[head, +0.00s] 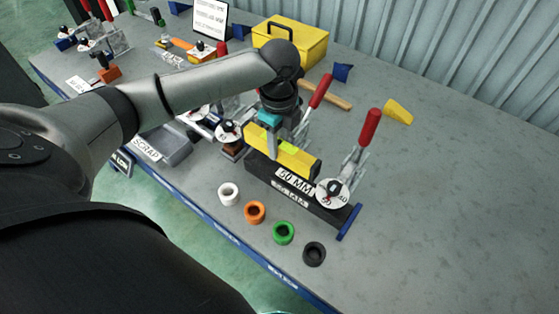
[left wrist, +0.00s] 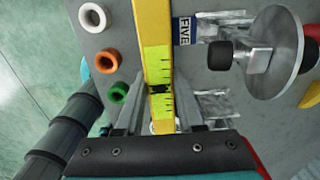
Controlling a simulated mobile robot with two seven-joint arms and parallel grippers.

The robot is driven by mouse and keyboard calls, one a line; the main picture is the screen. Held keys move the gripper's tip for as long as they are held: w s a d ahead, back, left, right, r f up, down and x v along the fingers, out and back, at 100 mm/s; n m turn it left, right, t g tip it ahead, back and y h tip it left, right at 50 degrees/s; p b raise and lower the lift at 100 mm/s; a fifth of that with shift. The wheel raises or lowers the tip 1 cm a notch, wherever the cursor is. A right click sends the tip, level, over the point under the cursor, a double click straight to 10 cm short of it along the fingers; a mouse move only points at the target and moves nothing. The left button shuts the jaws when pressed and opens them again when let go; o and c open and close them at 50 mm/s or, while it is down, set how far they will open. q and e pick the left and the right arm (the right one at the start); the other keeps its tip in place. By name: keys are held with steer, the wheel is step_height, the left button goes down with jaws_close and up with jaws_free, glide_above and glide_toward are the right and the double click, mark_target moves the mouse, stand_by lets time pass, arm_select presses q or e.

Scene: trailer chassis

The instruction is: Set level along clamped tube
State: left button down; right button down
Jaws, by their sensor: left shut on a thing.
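My left gripper (head: 268,138) is shut on the yellow level (head: 290,155). In the left wrist view the fingers (left wrist: 160,122) grip the level (left wrist: 154,40) from both sides, and its vial (left wrist: 159,68) faces up at the camera. In the head view the level lies along the dark bar marked 50 MM (head: 262,173), close above or on its top; I cannot tell whether they touch. A toggle clamp with a red handle (head: 368,127) and round dial (head: 331,192) stands at the bar's right end. Another red-handled clamp (head: 321,90) is behind the level.
White (head: 228,194), orange (head: 255,212), green (head: 284,232) and black (head: 314,253) rings lie along the front of the table. A grey scrap tray (head: 175,150) is on the left and a yellow toolbox (head: 291,42) at the back. The table's right side is mostly clear.

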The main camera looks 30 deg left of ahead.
mark_target(279, 143)
arm_select(q)
steer(key=shift+f+b, duration=0.55)
steer(key=shift+f, duration=2.55)
steer(key=shift+f, duration=0.15)
steer(key=c, duration=0.5)
jaws_free()
step_height(279, 143, up, 12)
steer(key=shift+r+p, duration=0.15)
steer(key=shift+p, duration=1.1)
